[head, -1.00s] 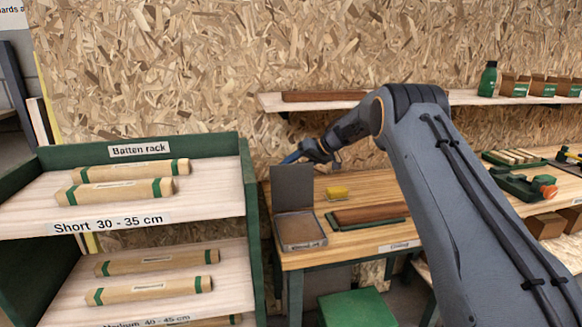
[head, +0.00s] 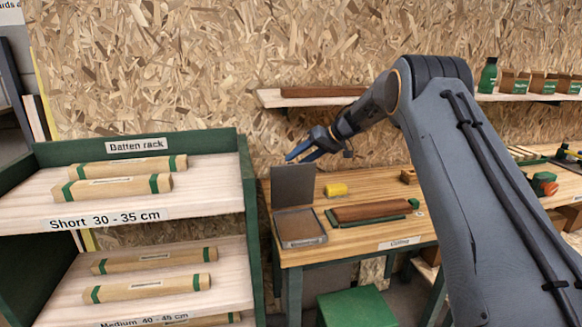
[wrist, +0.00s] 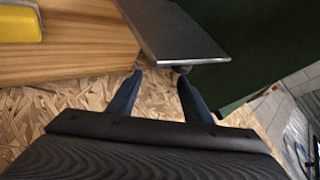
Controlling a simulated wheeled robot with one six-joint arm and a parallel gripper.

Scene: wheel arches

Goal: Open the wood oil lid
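The shallow grey tin (head: 300,228) stands on the left end of the wooden bench, with a brown inside and a front label too small to read. Its grey lid (head: 293,186) stands upright at the tin's back edge, so the tin is open. My gripper (head: 298,154) is just above the lid's top edge, its blue fingers pointing left and slightly down. In the wrist view, the fingers (wrist: 160,80) are apart with nothing between them. A grey-edged panel, apparently the lid (wrist: 175,30), lies just beyond the fingertips; I cannot tell whether they touch.
A yellow block (head: 336,190) and a reddish-brown board (head: 372,212) on a green mat lie right of the tin. The batten rack (head: 248,190) stands close on the left. A wall shelf (head: 270,99) runs behind the arm. A green stool (head: 356,308) stands in front.

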